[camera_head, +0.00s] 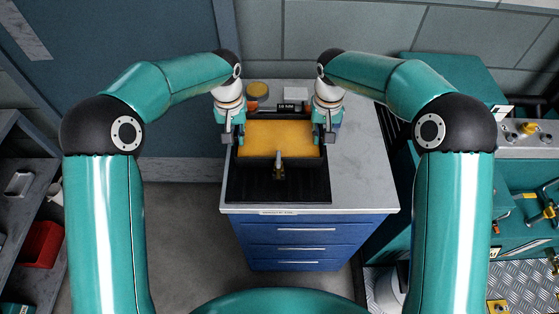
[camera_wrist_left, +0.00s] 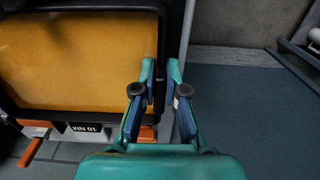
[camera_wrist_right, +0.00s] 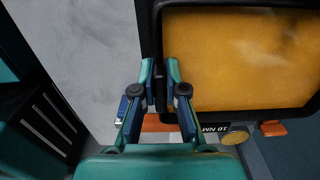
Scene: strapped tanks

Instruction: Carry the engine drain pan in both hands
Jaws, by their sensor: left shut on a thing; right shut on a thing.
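The engine drain pan (camera_head: 280,134) is a black-rimmed tray with an orange-yellow surface inside. It is over the top of a blue drawer cabinet (camera_head: 365,180); I cannot tell whether it touches what is under it. My left gripper (camera_head: 232,138) is shut on the pan's left rim, and the left wrist view shows its fingers (camera_wrist_left: 159,85) on both sides of the black wall. My right gripper (camera_head: 325,138) is shut on the right rim, and the right wrist view shows its fingers (camera_wrist_right: 160,85) there too. The pan looks about level.
A black mat (camera_head: 300,188) covers the cabinet's front left top, with a small metal fitting (camera_head: 279,170) before the pan. A round yellow-topped tin (camera_head: 257,90) and a white block (camera_head: 295,93) stand behind. The right worktop is clear. A red bin (camera_head: 42,244) sits on the left shelf.

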